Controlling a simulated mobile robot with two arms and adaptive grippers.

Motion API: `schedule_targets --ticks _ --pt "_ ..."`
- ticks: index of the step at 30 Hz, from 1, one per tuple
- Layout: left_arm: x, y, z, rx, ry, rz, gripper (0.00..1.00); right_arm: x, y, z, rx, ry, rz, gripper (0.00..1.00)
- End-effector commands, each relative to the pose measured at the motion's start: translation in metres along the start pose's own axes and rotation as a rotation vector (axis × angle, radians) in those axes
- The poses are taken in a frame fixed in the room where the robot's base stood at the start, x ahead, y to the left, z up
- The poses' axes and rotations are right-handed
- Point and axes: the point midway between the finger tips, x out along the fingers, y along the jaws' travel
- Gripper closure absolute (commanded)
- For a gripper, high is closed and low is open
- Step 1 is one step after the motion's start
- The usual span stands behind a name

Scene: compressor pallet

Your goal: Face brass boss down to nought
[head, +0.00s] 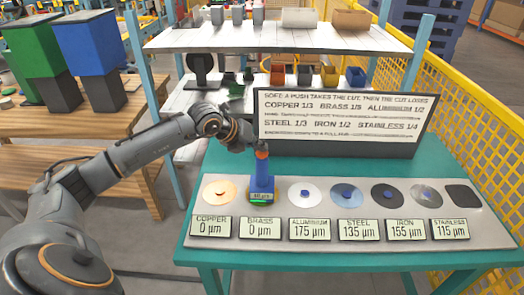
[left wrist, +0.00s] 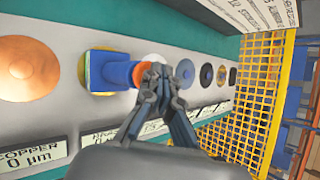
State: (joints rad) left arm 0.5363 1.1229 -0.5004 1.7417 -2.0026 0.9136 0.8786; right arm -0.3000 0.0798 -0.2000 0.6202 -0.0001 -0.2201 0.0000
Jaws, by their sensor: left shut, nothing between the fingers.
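A blue tool (head: 262,183) with an orange top and a small green display stands upright on the brass boss (left wrist: 82,70), which it mostly covers. The display's reading is too small to tell. The brass plate (head: 260,228) reads 0 µm. My left gripper (head: 260,146) is shut and empty, with its fingertips at the tool's orange top. In the left wrist view the closed fingertips (left wrist: 158,72) are right against or just beside the orange top (left wrist: 135,73); I cannot tell whether they touch. My right gripper is not in view.
On the grey panel, the copper disc (head: 219,193) reads 0 µm, aluminium (head: 302,193) 175, steel (head: 343,194) 135, iron (head: 387,195) 155, stainless (head: 461,195) 115. A sign (head: 340,118) with fractions per metal stands behind. A yellow mesh fence (head: 465,130) is at right.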

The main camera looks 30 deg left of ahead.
Motion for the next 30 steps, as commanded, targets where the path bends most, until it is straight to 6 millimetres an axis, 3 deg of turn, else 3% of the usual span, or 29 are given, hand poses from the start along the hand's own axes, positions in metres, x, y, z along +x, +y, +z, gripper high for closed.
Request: schedule_targets --ticks 18,30 --pt "-0.011 -0.008 0.009 0.000 -0.002 0.000 1.00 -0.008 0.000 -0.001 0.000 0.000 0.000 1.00" --pt "-0.038 -0.028 0.029 0.000 -0.004 -0.001 1.00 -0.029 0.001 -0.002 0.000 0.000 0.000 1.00"
